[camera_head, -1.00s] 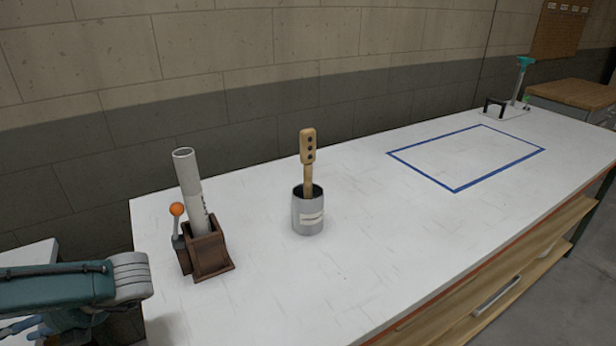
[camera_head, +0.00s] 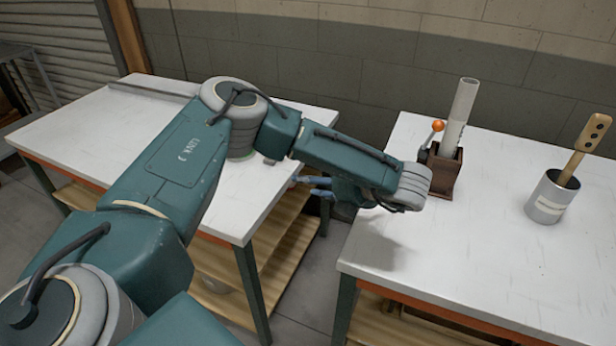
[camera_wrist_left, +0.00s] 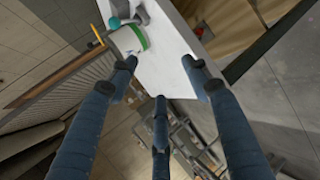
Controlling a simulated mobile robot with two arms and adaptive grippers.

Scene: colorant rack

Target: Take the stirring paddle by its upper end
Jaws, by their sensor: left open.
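The stirring paddle (camera_head: 592,135) is a light wooden stick with a wide upper end that has dark holes. It leans to the right in a grey metal can (camera_head: 546,200) at the right of the head view; its lower end is hidden in the can. My left gripper (camera_head: 312,183) has blue fingers and points left, over the gap between the two tables, well away from the paddle. In the left wrist view its fingers (camera_wrist_left: 160,75) are spread with nothing between them. My right gripper is not in view.
A brown block (camera_head: 443,170) holding a white tube (camera_head: 461,112) and an orange-knobbed stick (camera_head: 437,126) stands between my left wrist and the can. The white table (camera_head: 470,260) is clear in front of them. Another white table (camera_head: 125,125) stands at the left.

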